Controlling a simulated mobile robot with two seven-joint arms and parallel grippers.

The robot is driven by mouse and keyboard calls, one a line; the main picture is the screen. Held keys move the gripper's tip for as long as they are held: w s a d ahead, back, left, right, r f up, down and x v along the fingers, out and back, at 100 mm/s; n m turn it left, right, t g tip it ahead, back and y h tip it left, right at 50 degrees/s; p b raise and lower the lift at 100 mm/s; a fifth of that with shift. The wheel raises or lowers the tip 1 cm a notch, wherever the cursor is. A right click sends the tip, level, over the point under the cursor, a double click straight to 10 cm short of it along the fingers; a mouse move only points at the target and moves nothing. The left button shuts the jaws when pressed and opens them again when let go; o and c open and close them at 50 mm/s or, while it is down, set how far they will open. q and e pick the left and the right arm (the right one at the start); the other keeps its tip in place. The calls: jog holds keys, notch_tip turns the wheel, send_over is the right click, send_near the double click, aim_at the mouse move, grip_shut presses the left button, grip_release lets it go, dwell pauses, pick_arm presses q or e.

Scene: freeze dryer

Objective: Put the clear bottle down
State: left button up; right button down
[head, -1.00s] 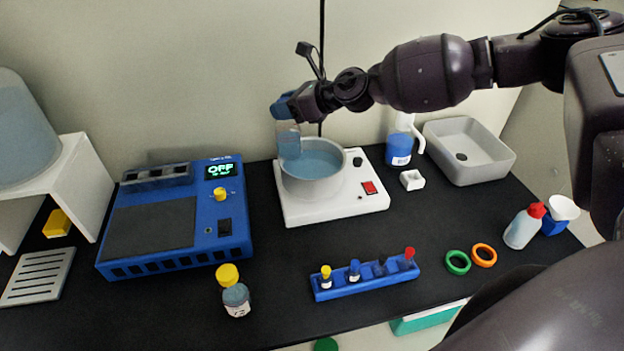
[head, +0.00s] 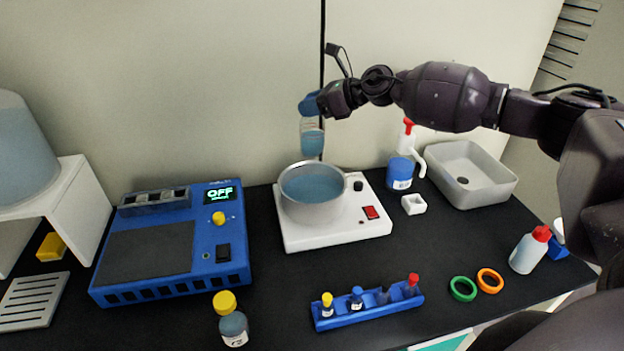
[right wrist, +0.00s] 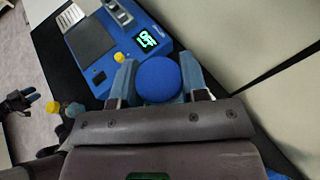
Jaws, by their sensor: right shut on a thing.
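My right gripper (head: 310,104) is shut on the blue cap of the clear bottle (head: 312,140) and holds it upright in the air. The bottle has liquid in its lower part and hangs above and behind the pot (head: 311,192) of blue liquid on the white hot plate, apart from it. In the right wrist view, the round blue cap (right wrist: 158,80) sits between the right fingers; the bottle body is hidden below it. A small dark gripper, apparently my left one (right wrist: 22,101), shows at the left edge of that view; its jaws are too small to judge.
A blue device (head: 172,245) reading OFF stands left of the hot plate (head: 340,228). A yellow-capped bottle (head: 232,325), a blue tube rack (head: 368,310), two rings and a white basin (head: 468,172) are around. Black table is bare between the hot plate and rack.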

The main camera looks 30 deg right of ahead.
aim_at(311, 148)
notch_tip(311, 148, down, 12)
jog(key=shift+f+b, duration=0.1)
jog(key=shift+b, duration=0.45)
notch_tip(311, 148, down, 5)
jog(key=shift+b, duration=0.3)
jog(key=shift+f, duration=0.15)
jog(key=c, duration=0.6)
grip_release()
jog(key=shift+c, duration=0.2)
